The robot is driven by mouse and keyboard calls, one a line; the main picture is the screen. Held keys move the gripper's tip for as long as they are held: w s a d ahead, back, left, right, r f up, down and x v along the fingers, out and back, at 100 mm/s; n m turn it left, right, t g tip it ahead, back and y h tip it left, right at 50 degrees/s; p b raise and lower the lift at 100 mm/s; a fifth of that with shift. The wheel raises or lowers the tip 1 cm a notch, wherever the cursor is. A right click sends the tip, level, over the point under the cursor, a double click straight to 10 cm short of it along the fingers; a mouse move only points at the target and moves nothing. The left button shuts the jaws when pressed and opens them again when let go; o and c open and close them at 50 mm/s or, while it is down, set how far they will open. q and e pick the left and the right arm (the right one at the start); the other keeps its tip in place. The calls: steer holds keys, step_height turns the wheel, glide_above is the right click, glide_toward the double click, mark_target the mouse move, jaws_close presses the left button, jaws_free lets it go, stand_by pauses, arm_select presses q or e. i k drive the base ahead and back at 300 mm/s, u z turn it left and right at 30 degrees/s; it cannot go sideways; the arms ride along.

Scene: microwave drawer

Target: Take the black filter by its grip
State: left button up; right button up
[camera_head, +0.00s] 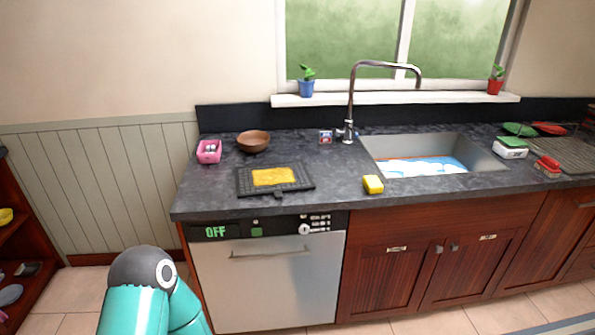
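The black filter (243,186) lies flat on the dark countertop (335,178), above the dishwasher. It is a rectangular dark grid with a yellow patch (274,177) on its middle. A small dark tab, which looks like its grip (278,194), sticks out at its front edge towards me. Nothing touches the filter. Part of one of my arms, teal with a dark joint, shows at the bottom left, well below the counter. Neither of my grippers is in view.
A dishwasher (268,280) with an "OFF" display is below the filter. A brown bowl (253,141) and a pink container (209,151) stand behind the filter. A tall faucet (350,100) rises behind the counter.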

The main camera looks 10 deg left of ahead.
mark_target(276, 178)
steer(key=z, duration=0.2)
steer(key=i, duration=1.4)
steer(key=u, duration=0.45)
